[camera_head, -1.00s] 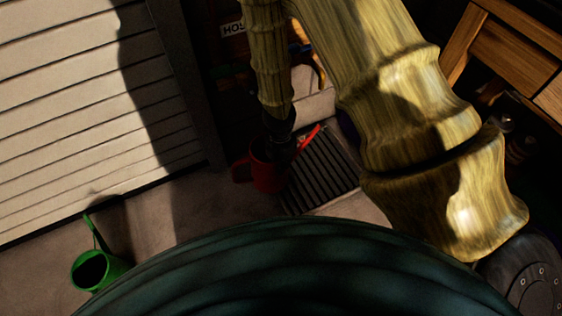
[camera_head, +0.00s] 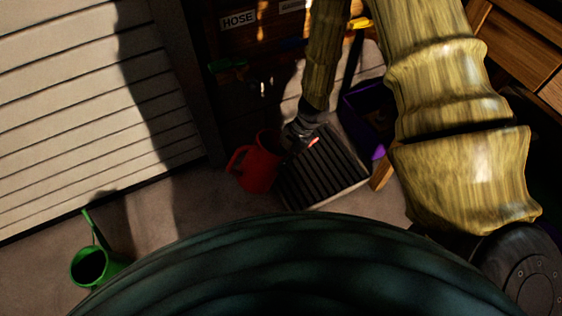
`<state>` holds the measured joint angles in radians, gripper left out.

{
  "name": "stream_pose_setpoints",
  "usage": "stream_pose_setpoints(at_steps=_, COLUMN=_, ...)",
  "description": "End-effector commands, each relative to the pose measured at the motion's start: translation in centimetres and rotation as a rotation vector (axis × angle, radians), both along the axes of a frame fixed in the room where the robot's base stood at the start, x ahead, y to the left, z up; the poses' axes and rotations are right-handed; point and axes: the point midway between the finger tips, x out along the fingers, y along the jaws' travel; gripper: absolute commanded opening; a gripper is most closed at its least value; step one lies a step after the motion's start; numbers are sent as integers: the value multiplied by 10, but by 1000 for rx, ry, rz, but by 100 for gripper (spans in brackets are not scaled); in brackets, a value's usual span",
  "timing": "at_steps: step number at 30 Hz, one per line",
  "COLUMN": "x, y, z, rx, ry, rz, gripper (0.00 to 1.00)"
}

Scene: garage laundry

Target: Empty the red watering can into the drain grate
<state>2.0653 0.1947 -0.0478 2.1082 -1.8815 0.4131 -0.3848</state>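The red watering can (camera_head: 257,170) is at the left edge of the dark slatted drain grate (camera_head: 325,178), with its handle to the left. Its red spout tip (camera_head: 313,142) shows over the grate, just beyond my gripper. The can looks tilted a little to the right. My dark gripper (camera_head: 301,138) is at the can's right side, over the grate's upper left, and hides part of the spout. Its fingers are too dark and small to tell whether they are shut on the can. No water can be made out.
A green watering can (camera_head: 97,266) stands on the floor at the lower left, near the slatted garage door (camera_head: 80,110). A purple bin (camera_head: 368,118) is close to the grate's right side. A shelf with a HOSE label (camera_head: 238,20) is at the back.

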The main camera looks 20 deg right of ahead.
Motion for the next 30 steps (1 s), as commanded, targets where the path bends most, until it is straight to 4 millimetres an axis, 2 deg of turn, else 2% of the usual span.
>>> stream_pose_setpoints(at_steps=18, x=2, y=-16, z=-14, rx=309, ry=23, rz=-2, gripper=0)
stream_pose_setpoints(at_steps=20, x=2, y=-20, z=-10, rx=345, ry=29, rz=-3, gripper=0)
stream_pose_setpoints(at_steps=30, x=3, y=-41, z=-17, rx=551, ry=43, rz=-2, gripper=0)
